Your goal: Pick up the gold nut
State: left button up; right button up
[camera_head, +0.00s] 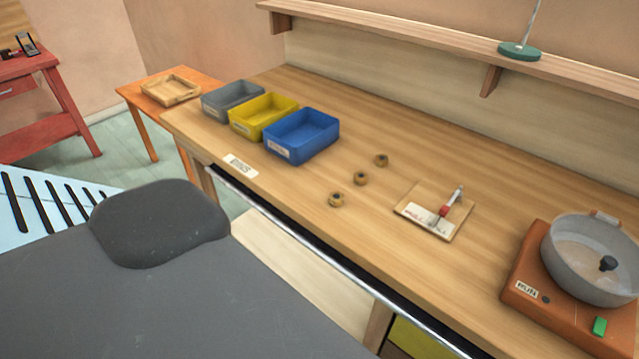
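Three small gold-brown nuts lie apart in a slanting row on the wooden workbench (250,185). The far nut (381,160) is nearest the back, the middle nut (360,178) lies between, and the near nut (336,199) is closest to the front edge. Each has a dark hole in its top. They look alike in colour, so I cannot tell which one is the gold nut. Neither of my grippers shows in the head view.
Grey (232,99), yellow (262,115) and blue (302,136) bins stand left of the nuts. A board (415,200) with a red-and-silver tool (446,207) lies to their right. A grey pot (590,262) stands on an orange unit (530,270) at far right.

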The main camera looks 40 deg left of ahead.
aim_at(335, 198)
jog(key=k+j, duration=0.1)
jog(key=j, duration=1.75)
jog(key=k, duration=0.05)
